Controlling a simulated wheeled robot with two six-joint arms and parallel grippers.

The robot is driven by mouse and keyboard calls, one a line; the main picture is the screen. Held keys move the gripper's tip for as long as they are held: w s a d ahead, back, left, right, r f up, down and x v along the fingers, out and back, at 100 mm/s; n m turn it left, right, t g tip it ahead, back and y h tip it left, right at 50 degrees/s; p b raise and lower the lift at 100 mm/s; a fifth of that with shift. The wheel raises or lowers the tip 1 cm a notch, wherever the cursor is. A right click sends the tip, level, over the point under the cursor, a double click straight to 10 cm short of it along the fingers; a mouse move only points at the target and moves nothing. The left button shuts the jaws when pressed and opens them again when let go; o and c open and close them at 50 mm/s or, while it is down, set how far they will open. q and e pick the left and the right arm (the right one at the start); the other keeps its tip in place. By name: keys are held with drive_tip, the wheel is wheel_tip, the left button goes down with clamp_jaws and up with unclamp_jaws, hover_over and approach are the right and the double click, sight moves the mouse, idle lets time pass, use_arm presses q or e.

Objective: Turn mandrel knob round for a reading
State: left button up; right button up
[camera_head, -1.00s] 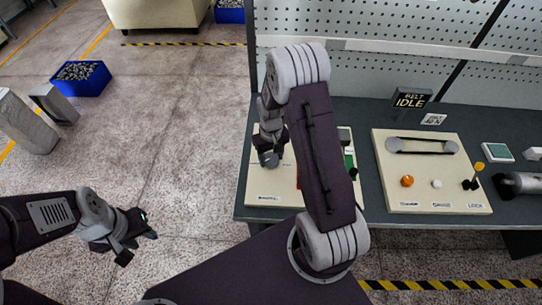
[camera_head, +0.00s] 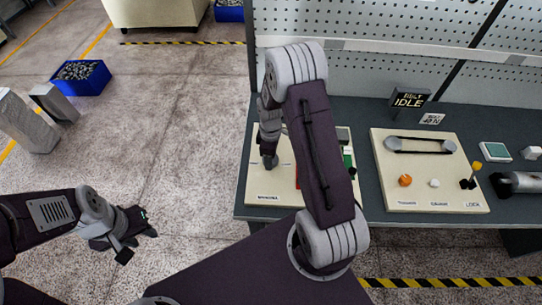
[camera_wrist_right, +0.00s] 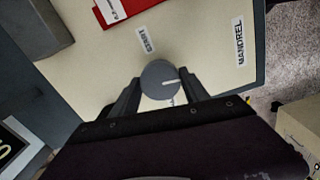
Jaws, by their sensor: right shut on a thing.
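The mandrel knob (camera_wrist_right: 160,80) is a round grey knob with a white pointer line, on a cream panel (camera_wrist_right: 205,55) beside a label reading MANDREL. In the right wrist view its pointer line points right. My right gripper (camera_wrist_right: 161,92) is shut on the knob, one finger on each side. In the head view this gripper (camera_head: 269,162) is over the left cream panel (camera_head: 256,184), and the knob is hidden beneath it. My left gripper (camera_head: 140,240) hangs empty over the floor at the left, fingers apart.
A second cream panel (camera_head: 432,190) with a belt, an orange knob and a yellow-tipped lever stands to the right. A sign (camera_head: 409,101) reads BELT IDLE. A red block (camera_wrist_right: 125,8) lies near the knob. My right arm covers part of the left panel.

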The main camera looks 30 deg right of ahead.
drive_tip(key=shift+w+n, duration=0.15)
drive_tip(key=shift+n, duration=0.75)
drive_tip(key=o, duration=1.4)
drive_tip(key=shift+a, duration=0.1)
drive_tip(key=shift+c, duration=0.2)
wheel_tip(320, 180, up, 9)
drive_tip(key=shift+b, duration=0.45)
